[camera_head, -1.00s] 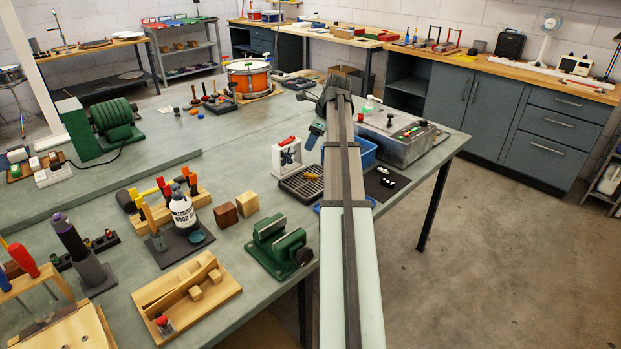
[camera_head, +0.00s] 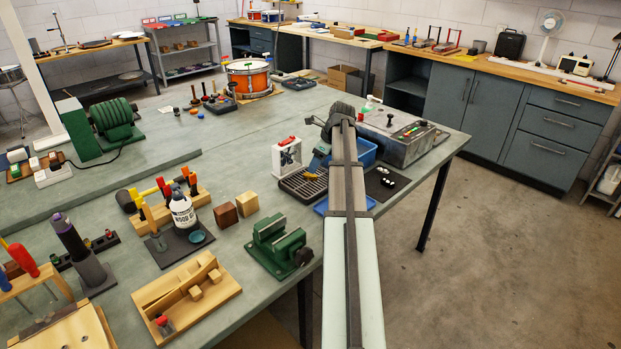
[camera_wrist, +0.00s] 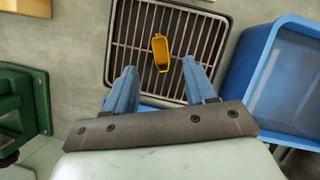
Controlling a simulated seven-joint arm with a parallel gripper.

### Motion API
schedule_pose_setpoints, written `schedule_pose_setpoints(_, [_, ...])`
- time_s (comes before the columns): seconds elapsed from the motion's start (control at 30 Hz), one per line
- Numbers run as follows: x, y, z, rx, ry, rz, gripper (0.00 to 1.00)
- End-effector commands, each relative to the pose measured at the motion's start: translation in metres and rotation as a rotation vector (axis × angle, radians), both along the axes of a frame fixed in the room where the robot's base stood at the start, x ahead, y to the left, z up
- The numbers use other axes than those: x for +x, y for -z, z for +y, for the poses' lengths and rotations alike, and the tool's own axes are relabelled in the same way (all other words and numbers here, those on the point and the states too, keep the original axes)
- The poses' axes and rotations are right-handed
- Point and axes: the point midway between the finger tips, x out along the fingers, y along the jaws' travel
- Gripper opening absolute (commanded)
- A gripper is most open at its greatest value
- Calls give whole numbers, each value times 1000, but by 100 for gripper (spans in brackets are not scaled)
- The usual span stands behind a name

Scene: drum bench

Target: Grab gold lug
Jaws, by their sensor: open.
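The gold lug (camera_wrist: 160,52) lies on a dark slatted rack (camera_wrist: 228,40) in the wrist view, a little beyond and between my fingertips. My gripper (camera_wrist: 157,75) is open and empty, its two blue fingers apart on either side of the line to the lug. In the head view the lug (camera_head: 311,175) is a small yellow patch on the rack (camera_head: 290,187), and my gripper (camera_head: 317,160) hangs just above it, mostly hidden by my arm.
A blue bin (camera_wrist: 285,85) stands right of the rack, and a green vise (camera_wrist: 20,105) is at the left. In the head view a white frame with a red top (camera_head: 286,157) stands just behind the rack. A grey sink-like box (camera_head: 400,140) is beyond the bin.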

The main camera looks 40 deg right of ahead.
Motion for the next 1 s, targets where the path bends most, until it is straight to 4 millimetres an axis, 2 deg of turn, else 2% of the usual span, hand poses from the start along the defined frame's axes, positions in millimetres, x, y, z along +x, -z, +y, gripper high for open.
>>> schedule_pose_setpoints(0.17, [3,8,1,0,-1,0,55])
schedule_pose_setpoints(0.5, [18,45,6,-1,-1,1,55])
schedule_pose_setpoints(0.77, [19,48,6,-1,0,0,55])
schedule_pose_setpoints(1.0, [19,48,6,-1,-1,0,33])
